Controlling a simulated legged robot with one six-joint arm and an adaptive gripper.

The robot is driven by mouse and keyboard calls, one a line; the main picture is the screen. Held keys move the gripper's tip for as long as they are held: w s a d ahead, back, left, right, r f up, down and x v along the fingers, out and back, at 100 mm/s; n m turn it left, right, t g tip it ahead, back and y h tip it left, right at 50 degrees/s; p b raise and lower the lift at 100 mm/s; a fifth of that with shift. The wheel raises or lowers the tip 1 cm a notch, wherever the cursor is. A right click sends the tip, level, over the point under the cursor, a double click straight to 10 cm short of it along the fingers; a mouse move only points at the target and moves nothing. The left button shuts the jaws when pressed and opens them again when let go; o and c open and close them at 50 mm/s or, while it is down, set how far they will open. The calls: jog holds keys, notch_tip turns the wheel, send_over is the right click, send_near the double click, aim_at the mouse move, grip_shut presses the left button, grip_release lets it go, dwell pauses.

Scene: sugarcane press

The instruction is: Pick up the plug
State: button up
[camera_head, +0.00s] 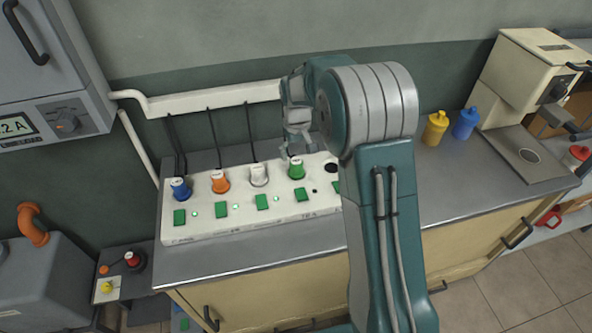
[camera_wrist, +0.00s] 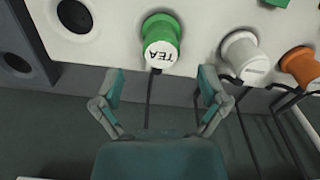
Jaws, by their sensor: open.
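A green plug (camera_head: 297,169) with a white top stands upright in the white socket panel (camera_head: 238,222) on the counter. In the wrist view the green plug (camera_wrist: 160,42) reads "TEA" and lies ahead of my gripper (camera_wrist: 160,80), centred between its two spread fingers. My gripper (camera_head: 296,124) is open and empty, just above and behind the green plug in the head view. The fingers appear apart from it. To its left are a white plug (camera_head: 258,175), an orange plug (camera_head: 220,182) and a blue plug (camera_head: 180,189).
An empty round socket (camera_head: 331,168) is right of the green plug. Black cords (camera_head: 214,138) hang behind the panel from a white wall duct (camera_head: 215,99). Green switches (camera_head: 262,202) line the panel's front. Yellow (camera_head: 435,128) and blue (camera_head: 466,124) bottles and a beige machine (camera_head: 522,75) stand right.

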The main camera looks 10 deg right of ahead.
aim_at(296, 160)
notch_tip(296, 160, down, 5)
jog(key=shift+a+f, duration=0.1)
jog(key=c, duration=1.3)
